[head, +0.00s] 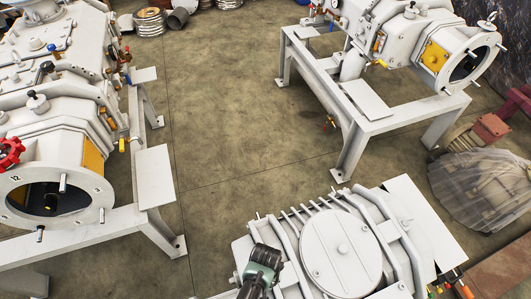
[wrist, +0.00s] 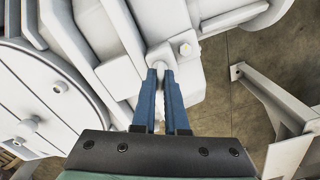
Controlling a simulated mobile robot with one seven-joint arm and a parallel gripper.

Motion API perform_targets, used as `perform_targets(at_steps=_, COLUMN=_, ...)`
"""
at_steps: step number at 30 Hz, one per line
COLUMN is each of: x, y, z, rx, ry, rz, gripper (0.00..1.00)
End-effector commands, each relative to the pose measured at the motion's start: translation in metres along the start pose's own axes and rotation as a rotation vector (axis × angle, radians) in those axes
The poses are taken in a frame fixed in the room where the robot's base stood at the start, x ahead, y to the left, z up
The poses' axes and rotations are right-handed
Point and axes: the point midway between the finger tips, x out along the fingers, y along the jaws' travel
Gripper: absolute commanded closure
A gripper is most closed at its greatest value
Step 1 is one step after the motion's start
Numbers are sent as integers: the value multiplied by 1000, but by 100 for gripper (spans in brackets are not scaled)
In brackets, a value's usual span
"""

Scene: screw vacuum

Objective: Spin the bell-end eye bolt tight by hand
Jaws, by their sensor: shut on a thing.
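In the wrist view my gripper (wrist: 160,73) has its two blue fingers close together, shut on a small pale piece (wrist: 159,66), which I take to be the bell-end eye bolt. It sits at a pale grey block on the machine's casting. The fingers cover most of it, so its thread and seating cannot be seen. In the head view my grey-green gripper body (head: 263,256) is over the left side of the nearest vacuum pump (head: 340,252); its fingertips and the bolt are hidden there.
The round cover plate (wrist: 40,95) lies left. Two other pumps (head: 60,115) (head: 405,35) stand on white frames. A plastic-wrapped part (head: 480,185) is at the right. The floor between is mostly clear.

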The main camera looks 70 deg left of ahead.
Motion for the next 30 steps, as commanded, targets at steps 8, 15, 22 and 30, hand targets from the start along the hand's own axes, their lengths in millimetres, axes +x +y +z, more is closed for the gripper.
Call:
perform_targets(at_steps=8, x=-2, y=1, z=0, rx=47, ry=-1, rz=1, gripper=100)
perform_targets(at_steps=15, x=-2, y=1, z=0, rx=49, ry=-1, rz=1, gripper=100)
perform_targets(at_steps=22, x=-2, y=1, z=0, rx=48, ry=0, rz=1, gripper=71)
perform_targets(at_steps=30, x=-1, y=0, z=0, rx=47, ry=0, rz=0, gripper=59)
